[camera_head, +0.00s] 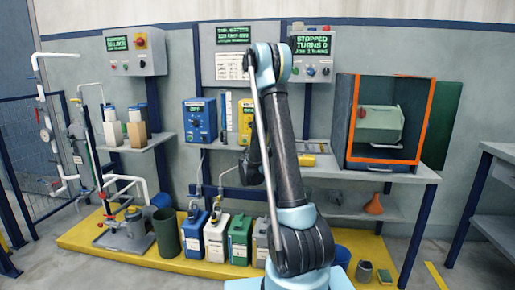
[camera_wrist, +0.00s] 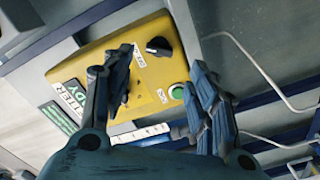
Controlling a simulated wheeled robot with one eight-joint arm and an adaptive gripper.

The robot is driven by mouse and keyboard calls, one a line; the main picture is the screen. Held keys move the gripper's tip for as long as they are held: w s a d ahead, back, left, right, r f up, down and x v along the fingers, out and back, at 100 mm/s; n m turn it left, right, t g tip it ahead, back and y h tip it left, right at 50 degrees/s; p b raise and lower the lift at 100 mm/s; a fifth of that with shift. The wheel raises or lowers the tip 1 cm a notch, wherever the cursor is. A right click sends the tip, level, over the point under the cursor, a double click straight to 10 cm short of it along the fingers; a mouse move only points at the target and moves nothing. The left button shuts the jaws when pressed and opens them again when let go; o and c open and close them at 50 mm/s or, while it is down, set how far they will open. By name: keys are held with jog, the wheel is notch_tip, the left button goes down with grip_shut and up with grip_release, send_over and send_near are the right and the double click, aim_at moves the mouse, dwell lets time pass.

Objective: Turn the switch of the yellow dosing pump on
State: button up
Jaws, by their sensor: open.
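No contact with the switch is visible.
A blue pump (camera_head: 200,120) stands just left of the yellow one. Several canisters (camera_head: 240,240) stand on the yellow floor platform below. An orange-framed cabinet (camera_head: 386,122) is on the bench at right. Thin pale tubing (camera_wrist: 255,60) runs beside the pump.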

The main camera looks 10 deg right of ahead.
jog(key=shift+v, duration=2.7)
jog(key=s+d+r+m+g+h, duration=0.1)
jog(key=s+d+m+g, duration=0.25)
jog(key=s+d, duration=0.45)
jog(key=s+d+r+m+g+h, duration=0.1)
jog(key=s+d+m+g, duration=0.3)
jog(key=s, duration=0.8)
jog(key=s+a+f+g+y, duration=0.2)
jog(key=s+a+f, duration=0.1)
jog(key=s, duration=0.7)
jog(key=s+a+f+g+y, duration=0.3)
jog(key=s, duration=0.6)
jog(key=s+a+f+g+y, duration=0.2)
jog(key=s+a+f, duration=0.1)
jog(key=s, duration=0.7)
jog(key=shift+s+a+y, duration=0.3)
jog(key=shift+s+a, duration=0.05)
jog(key=shift+f+n+g, duration=0.15)
jog(key=shift+n+g, duration=0.1)
